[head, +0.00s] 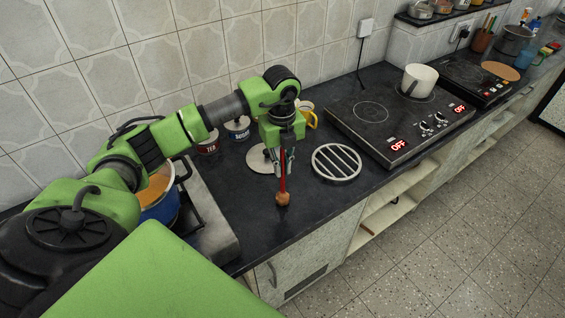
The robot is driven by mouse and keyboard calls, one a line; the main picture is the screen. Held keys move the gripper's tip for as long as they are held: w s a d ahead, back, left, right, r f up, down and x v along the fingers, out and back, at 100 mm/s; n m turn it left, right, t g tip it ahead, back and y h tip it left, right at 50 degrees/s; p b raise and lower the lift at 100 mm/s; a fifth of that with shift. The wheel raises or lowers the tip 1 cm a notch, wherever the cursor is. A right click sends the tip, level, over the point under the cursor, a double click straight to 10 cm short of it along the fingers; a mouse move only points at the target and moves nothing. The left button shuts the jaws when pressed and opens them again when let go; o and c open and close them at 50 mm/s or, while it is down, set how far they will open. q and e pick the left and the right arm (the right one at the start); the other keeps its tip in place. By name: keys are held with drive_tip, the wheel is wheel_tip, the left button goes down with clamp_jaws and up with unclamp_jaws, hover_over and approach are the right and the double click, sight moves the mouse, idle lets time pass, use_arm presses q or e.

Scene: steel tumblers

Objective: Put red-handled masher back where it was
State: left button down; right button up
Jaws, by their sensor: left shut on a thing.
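My left gripper (283,160) is shut on the red-handled masher (282,186), over the dark counter. The masher hangs nearly upright, red handle up between the fingers and brown rounded head down. I cannot tell whether the head touches the counter. The upper end of the handle is hidden by the gripper. My right gripper is not in view.
A round slatted trivet (336,163) lies right of the masher and a flat steel disc (260,158) behind it. Tins (207,143) and a yellow-handled mug (307,112) stand near the wall. A blue pot (160,205) is left; a cooktop (385,139) with a white pot (419,80) is right.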

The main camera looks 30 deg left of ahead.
use_arm(q)
drive_tip(key=shift+f, duration=0.35)
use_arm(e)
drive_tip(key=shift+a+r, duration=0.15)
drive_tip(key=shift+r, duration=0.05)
use_arm(q)
drive_tip(key=shift+f, duration=0.15)
drive_tip(key=c, duration=2.1)
unclamp_jaws()
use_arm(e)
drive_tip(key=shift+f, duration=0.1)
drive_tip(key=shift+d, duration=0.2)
